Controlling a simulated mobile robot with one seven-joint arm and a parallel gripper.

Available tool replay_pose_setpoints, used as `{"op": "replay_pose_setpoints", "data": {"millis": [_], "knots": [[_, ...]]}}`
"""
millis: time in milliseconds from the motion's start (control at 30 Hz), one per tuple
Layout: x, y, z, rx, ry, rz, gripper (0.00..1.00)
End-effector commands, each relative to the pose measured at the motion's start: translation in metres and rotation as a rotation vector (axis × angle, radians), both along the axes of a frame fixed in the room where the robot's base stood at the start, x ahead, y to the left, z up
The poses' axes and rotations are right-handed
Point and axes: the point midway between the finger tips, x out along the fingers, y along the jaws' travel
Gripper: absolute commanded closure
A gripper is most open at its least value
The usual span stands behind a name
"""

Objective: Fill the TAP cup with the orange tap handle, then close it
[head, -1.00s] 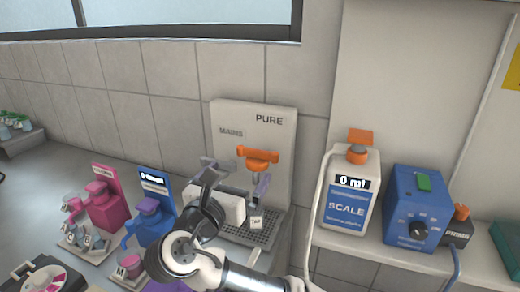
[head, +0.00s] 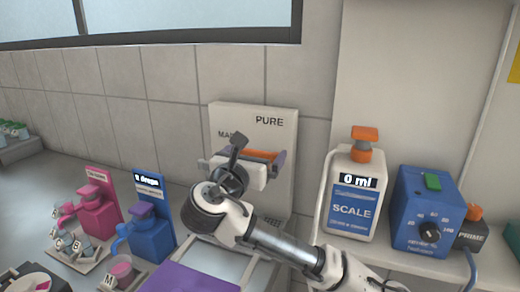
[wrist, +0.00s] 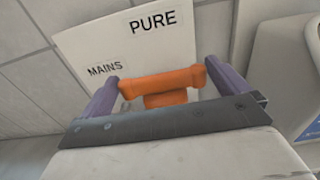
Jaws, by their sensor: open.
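The orange tap handle (wrist: 162,82) is a crossbar under the PURE label on a white panel (wrist: 165,42). In the wrist view it lies between the two purple fingers of my gripper (wrist: 160,92), which are apart, with a gap visible at the left finger; the right end of the handle is close to the right finger. In the head view my gripper (head: 249,168) is in front of the panel and covers most of the orange handle (head: 262,155). The TAP cup cannot be made out now; my arm blocks the area below the tap.
A white SCALE bottle (head: 352,205) reading 0 ml and a blue dial box (head: 422,215) stand to the right. Pink (head: 98,208) and blue (head: 150,235) dispensers stand to the left. A purple mat (head: 195,278) lies in front.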

Motion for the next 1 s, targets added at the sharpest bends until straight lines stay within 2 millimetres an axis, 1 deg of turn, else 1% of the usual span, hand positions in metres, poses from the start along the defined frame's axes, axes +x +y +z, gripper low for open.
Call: {"op": "replay_pose_setpoints", "data": {"millis": [33,100,200,333,567,600,833,1000], "knots": [[0.008,-0.004,0.001,0.001,0.002,-0.003,0.0],[0.017,-0.007,0.001,0.0,0.002,-0.002,0.0],[0.026,-0.011,0.0,0.0,0.002,-0.001,0.0],[0.031,-0.013,-0.001,-0.001,0.001,0.001,0.0],[0.032,-0.013,-0.001,-0.001,0.0,0.001,0.0],[0.032,-0.013,-0.001,-0.001,0.0,0.001,0.01],[0.031,-0.013,-0.001,-0.001,0.0,0.001,0.31],[0.031,-0.013,-0.001,-0.001,0.0,0.007,0.32]]}}
